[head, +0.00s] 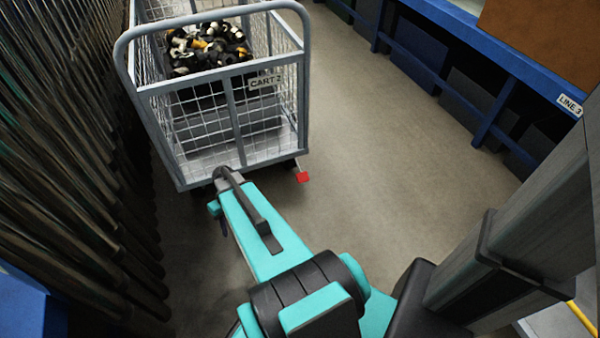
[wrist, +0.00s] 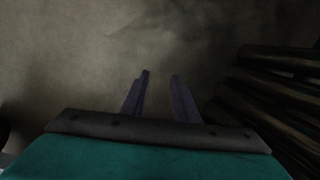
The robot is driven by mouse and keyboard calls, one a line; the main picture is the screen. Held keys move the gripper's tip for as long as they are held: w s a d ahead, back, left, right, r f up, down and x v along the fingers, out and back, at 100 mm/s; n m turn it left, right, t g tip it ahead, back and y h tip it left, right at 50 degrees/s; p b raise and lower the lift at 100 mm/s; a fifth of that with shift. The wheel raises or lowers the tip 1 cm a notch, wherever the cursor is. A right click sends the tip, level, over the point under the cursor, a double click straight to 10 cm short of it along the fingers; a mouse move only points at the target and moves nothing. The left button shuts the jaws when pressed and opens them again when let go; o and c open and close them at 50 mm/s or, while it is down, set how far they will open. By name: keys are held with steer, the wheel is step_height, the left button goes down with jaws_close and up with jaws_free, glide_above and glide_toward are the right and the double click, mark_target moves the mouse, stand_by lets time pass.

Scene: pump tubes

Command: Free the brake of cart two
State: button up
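Cart two, a grey wire-mesh cart with a "CART 2" sign (head: 265,81), stands at the upper left of the head view. A red pedal (head: 302,177), which looks like its brake, sticks out low at the cart's near right corner. My teal arm reaches toward the cart's near lower edge, left of the pedal. My gripper is mostly hidden behind the arm in the head view. In the wrist view my gripper (wrist: 160,76) has its two dark fingers apart, with only bare floor between them. The pedal does not show in the wrist view.
A dense rack of dark tubes (head: 60,150) lines the left side, close to cart and arm; tubes also show in the wrist view (wrist: 275,95). Black and yellow parts (head: 205,47) fill the cart's top. A blue bench frame (head: 490,65) runs along the right. Floor between is clear.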

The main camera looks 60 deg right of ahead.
steer(key=w+d+f+m+t+b, duration=0.1)
steer(key=d+b, duration=0.2)
steer(key=d, duration=0.4)
steer(key=w+d+f+t+b, duration=0.1)
steer(key=w+d+b, duration=0.1)
steer(key=d, duration=0.4)
steer(key=m+t+h+b, duration=0.2)
steer(key=t+h+b, duration=0.15)
steer(key=b, duration=0.95)
glide_toward(299, 168)
steer(key=w+v, duration=0.1)
steer(key=v, duration=0.4)
steer(key=shift+s+d+r, duration=0.2)
steer(key=shift+d+r, duration=0.15)
steer(key=shift+d, duration=0.15)
steer(key=b+x, duration=0.5)
steer(key=x, duration=0.9)
steer(key=shift+a, duration=0.1)
jaws_close()
